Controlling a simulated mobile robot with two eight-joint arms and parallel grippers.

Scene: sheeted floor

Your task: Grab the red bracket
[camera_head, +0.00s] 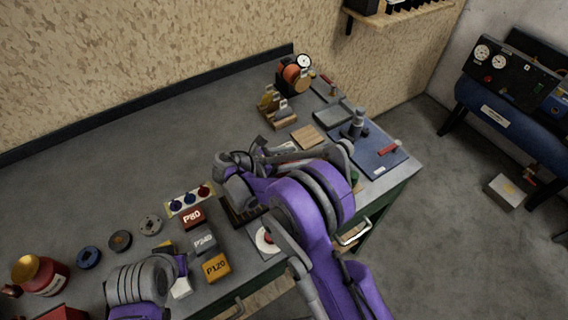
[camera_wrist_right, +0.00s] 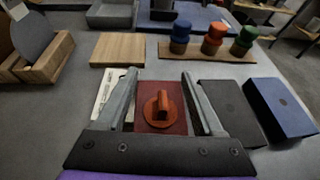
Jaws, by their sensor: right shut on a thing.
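My right gripper (camera_wrist_right: 160,76) is closed around a dark red square piece, which I take to be the red bracket (camera_wrist_right: 144,123). It has a round orange-red knob on its face and lies between the two grey fingers, with one finger along each side. In the head view my right purple arm covers the middle of the bench and hides most of the gripper and the piece. I cannot tell whether the piece touches the bench.
A wooden rack with blue, orange and green knobs (camera_wrist_right: 213,50) stands beyond the gripper. Black (camera_wrist_right: 228,107) and blue (camera_wrist_right: 279,107) blocks lie close on its right. A wooden board (camera_wrist_right: 132,49) lies ahead. P80, P240 and P120 blocks (camera_head: 216,267) stand on the bench (camera_head: 110,205).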

